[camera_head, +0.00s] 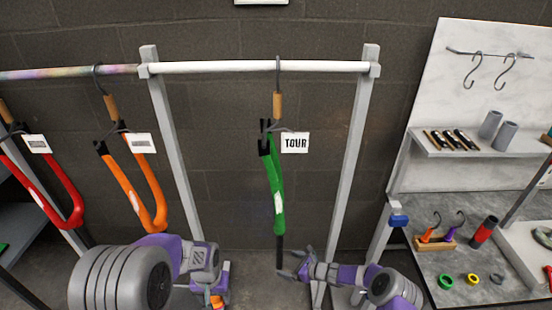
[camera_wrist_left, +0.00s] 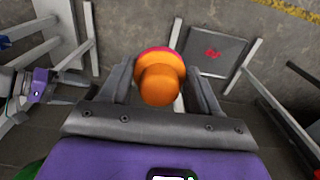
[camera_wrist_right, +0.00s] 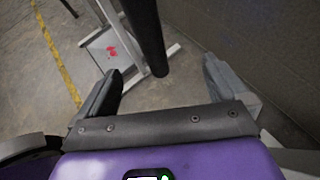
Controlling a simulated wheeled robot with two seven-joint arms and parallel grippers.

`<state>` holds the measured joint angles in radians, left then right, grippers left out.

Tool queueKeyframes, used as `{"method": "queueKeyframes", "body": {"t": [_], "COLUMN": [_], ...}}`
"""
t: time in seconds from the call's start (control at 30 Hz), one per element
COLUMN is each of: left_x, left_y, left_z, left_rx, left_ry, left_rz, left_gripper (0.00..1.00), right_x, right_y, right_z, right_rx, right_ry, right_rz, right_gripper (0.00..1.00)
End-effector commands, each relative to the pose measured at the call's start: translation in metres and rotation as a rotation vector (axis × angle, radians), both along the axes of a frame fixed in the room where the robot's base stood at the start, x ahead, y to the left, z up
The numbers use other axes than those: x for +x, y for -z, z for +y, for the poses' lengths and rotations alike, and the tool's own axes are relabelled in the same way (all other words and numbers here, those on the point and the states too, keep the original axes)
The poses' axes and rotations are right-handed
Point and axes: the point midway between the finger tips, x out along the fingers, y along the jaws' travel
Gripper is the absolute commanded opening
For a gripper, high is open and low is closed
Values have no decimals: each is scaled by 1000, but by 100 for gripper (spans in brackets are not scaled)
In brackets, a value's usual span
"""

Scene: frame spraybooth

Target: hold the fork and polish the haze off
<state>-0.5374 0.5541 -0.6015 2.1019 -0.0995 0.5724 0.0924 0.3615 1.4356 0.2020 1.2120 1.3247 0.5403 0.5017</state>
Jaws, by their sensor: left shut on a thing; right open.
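My right gripper (camera_head: 292,266) is open beside the tube's lower end. In its wrist view the tube's end appears between the spread fingers, with gaps on both sides. My left gripper (camera_wrist_left: 158,75) is shut on an orange knob (camera_wrist_left: 158,88) with a pinkish rim, low and left of the fork. Haze on the fork is too small to tell.
An orange fork (camera_head: 131,185) and a red fork (camera_head: 50,195) hang at the left. Grey rack posts (camera_head: 350,150) flank the green fork. At the right stand a shelf (camera_head: 470,152) and a bench (camera_head: 465,285) with small parts. Floor stands show below.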

Motion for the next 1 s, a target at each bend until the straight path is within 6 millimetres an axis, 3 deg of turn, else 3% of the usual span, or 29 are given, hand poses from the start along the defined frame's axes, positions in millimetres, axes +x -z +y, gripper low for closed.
{"method": "queueKeyframes", "body": {"t": [0.03,0.17,0.4,0.73,0.77,1.0], "left_x": [0,0,0,0,0,0], "left_y": [12,25,26,26,26,27], "left_z": [0,0,0,0,0,0], "left_rx": [0,0,0,0,0,0], "left_ry": [0,0,0,0,0,0], "left_rz": [0,0,0,0,0,0], "left_gripper": [38,38,38,38,38,38], "right_x": [3,9,18,19,19,19], "right_y": [8,12,17,18,18,18], "right_z": [4,13,25,27,27,27], "right_rx": [0,0,0,-1,0,-1], "right_ry": [0,0,0,1,0,1], "right_rz": [-1,-1,-1,1,1,1], "right_gripper": [100,100,100,100,98,62]}}
